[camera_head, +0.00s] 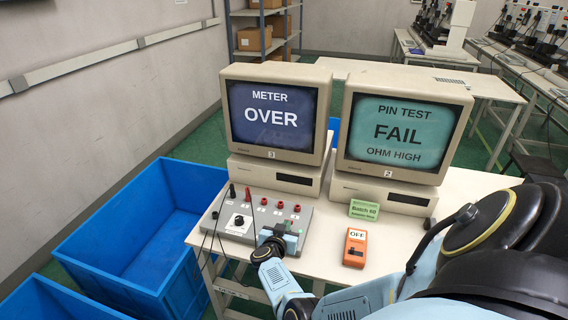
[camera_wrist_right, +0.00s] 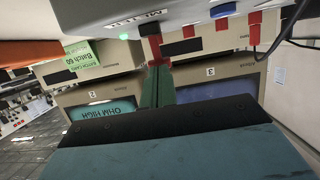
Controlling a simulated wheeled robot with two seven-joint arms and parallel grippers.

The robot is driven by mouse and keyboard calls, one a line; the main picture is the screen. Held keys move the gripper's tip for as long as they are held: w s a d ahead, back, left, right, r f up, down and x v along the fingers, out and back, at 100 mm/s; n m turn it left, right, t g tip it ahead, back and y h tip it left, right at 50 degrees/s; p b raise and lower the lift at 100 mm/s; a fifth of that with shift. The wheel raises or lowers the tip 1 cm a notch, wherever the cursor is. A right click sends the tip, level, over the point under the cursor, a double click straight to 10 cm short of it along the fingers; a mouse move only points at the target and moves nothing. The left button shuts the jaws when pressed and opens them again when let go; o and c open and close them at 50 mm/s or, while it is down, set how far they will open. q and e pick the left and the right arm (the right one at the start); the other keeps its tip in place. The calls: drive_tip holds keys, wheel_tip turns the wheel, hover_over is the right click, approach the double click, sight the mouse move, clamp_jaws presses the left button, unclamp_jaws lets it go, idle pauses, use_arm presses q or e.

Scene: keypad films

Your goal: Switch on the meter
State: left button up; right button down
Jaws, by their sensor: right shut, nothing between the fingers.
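An orange handheld unit (camera_head: 355,248) with a white label reading OFF lies on the table, right of centre. A grey panel box (camera_head: 238,226) with a dial and several coloured sockets stands to its left. The left monitor (camera_head: 275,115) reads METER OVER; the right monitor (camera_head: 398,132) reads PIN TEST FAIL, OHM HIGH. My right gripper (camera_head: 289,240) is shut and empty at the panel's front right, left of the orange unit. Its green fingers (camera_wrist_right: 157,83) are together in the wrist view, overlapping a red part; contact cannot be told. My left gripper is out of view.
A green card reading Batch 60 (camera_head: 364,210) stands behind the orange unit. Blue bins (camera_head: 120,260) stand on the floor at the left. Leads hang at the panel's left side. The tabletop (camera_head: 400,240) right of the orange unit is clear.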

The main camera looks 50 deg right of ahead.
drive_tip(key=shift+s+a+r+p, duration=0.15)
drive_tip(key=shift+a+r+p, duration=0.2)
drive_tip(key=shift+a, duration=0.1)
drive_tip(key=p+v, duration=0.5)
drive_tip(key=v, duration=0.7)
drive_tip(key=shift+s+a+r, duration=0.15)
drive_tip(key=shift+a+r, duration=0.05)
drive_tip(key=shift+r, duration=0.1)
